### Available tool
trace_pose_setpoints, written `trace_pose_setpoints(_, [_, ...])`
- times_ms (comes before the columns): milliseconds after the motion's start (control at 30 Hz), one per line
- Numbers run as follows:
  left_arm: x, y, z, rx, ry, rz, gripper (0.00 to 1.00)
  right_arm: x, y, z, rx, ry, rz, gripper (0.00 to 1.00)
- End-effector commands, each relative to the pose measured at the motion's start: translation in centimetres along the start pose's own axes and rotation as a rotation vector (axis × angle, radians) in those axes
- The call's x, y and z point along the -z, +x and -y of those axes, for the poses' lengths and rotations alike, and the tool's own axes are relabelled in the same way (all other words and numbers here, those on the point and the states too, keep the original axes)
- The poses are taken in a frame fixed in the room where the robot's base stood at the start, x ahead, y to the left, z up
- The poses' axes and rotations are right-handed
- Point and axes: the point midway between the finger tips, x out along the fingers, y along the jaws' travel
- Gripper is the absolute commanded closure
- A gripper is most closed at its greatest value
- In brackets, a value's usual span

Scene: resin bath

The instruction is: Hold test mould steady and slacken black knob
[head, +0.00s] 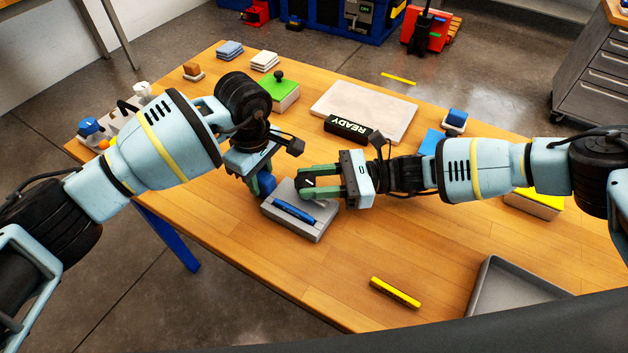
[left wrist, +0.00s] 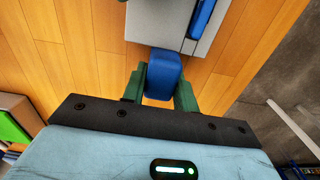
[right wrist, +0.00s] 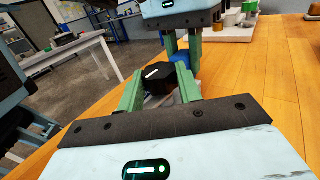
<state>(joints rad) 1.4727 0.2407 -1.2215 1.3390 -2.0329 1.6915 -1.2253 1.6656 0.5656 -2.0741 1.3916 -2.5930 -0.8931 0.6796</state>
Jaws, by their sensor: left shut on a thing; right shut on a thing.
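The test mould (head: 301,226) is a grey block with a blue bar (head: 294,211) on top. It lies flat on the wooden table in the head view. My left gripper (left wrist: 161,82) is shut on the blue block-shaped handle (left wrist: 165,75) at the mould's side; the mould's grey edge (left wrist: 152,22) shows beyond it. My right gripper (right wrist: 158,90) is shut on the black knob (right wrist: 158,78), which has a white line on its top. In the head view my right gripper (head: 316,184) covers most of the knob at the mould's far edge.
A black READY sign (head: 350,129) stands by a pale slab (head: 372,106) behind my right gripper. A green-topped block (head: 284,95) with a black knob is farther back. A yellow bar (head: 395,292) and grey tray (head: 507,287) lie at front right.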

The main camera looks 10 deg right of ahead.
Motion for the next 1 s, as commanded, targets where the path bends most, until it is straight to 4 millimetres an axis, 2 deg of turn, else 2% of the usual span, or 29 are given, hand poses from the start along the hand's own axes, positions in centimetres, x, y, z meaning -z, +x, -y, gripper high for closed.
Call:
trace_pose_setpoints(233, [-0.13, -0.03, -0.02, 0.0, 0.003, 0.002, 1.0, -0.01, 0.02, 0.27, -0.123, -0.001, -0.003, 0.88])
trace_pose_setpoints(633, [-0.15, -0.02, -0.02, 0.0, 0.004, 0.001, 1.0, -0.05, -0.01, 0.22, -0.143, 0.0, -0.003, 0.88])
trace_pose_setpoints(667, [-0.15, -0.02, -0.02, 0.0, 0.004, 0.001, 1.0, -0.05, -0.01, 0.22, -0.143, 0.0, -0.003, 0.61])
trace_pose_setpoints(800, [-0.13, -0.03, -0.02, 0.0, 0.004, 0.001, 1.0, -0.04, -0.02, 0.21, -0.143, 0.0, -0.003, 0.43])
trace_pose_setpoints(1000, [-0.1, -0.03, -0.02, 0.0, 0.002, 0.001, 1.0, -0.03, -0.02, 0.21, -0.142, 0.001, -0.003, 0.43])
